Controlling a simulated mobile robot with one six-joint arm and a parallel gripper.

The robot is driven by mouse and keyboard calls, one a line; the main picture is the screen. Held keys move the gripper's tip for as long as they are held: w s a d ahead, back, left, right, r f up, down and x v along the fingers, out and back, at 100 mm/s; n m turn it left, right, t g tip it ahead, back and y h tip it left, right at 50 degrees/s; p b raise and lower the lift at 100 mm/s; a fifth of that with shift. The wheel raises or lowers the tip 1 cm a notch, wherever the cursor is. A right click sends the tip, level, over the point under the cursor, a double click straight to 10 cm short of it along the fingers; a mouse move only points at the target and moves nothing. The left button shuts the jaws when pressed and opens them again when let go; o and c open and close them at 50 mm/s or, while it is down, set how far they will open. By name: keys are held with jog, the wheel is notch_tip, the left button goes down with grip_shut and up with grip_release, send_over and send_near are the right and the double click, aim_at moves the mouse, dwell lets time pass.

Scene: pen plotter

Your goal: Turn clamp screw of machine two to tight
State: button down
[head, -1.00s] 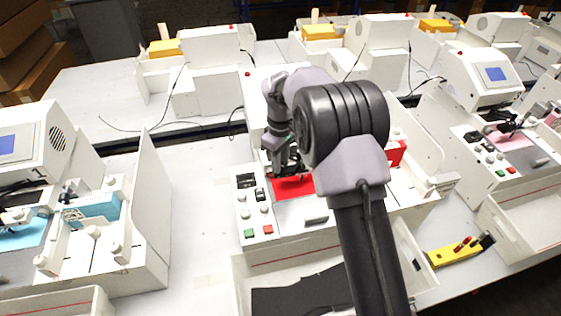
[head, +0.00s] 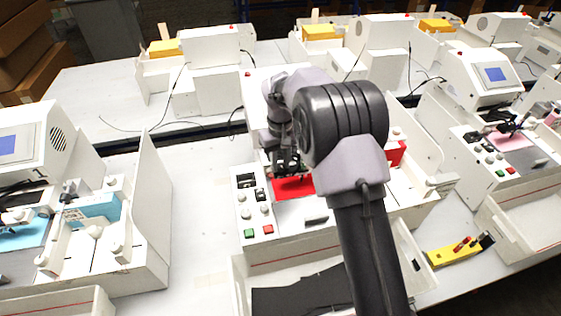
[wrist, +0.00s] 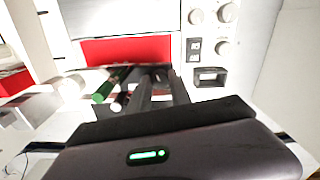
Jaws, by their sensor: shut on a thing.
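The middle machine (head: 290,235) is white, with a red sheet (head: 294,188) on its bed, which also shows in the wrist view (wrist: 125,50). My gripper (head: 285,170) is low over the machine, at the far edge of the red sheet. In the wrist view its dark fingers (wrist: 160,85) are close together, shut on a small part at the pen carriage, apparently the clamp screw. The screw is mostly hidden by the fingers, so its angle cannot be read. A green-and-white cylinder (wrist: 105,88) lies just left of the fingers.
A control panel with knobs, switches, a green button (head: 249,233) and a red button (head: 268,229) is left of the bed. An open tray (head: 300,285) with dark cloth is in front. A yellow holder (head: 452,252) lies right. Similar machines stand on both sides.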

jog(key=m, duration=0.3)
jog(key=shift+m, duration=0.4)
jog(key=m, duration=0.3)
jog(key=shift+b, duration=0.4)
jog(key=m, duration=0.4)
jog(key=shift+b, duration=0.35)
jog(key=shift+m+b, duration=0.3)
jog(key=shift+m, duration=1.5)
jog(key=c, duration=1.2)
grip_release()
jog(key=shift+o, duration=0.2)
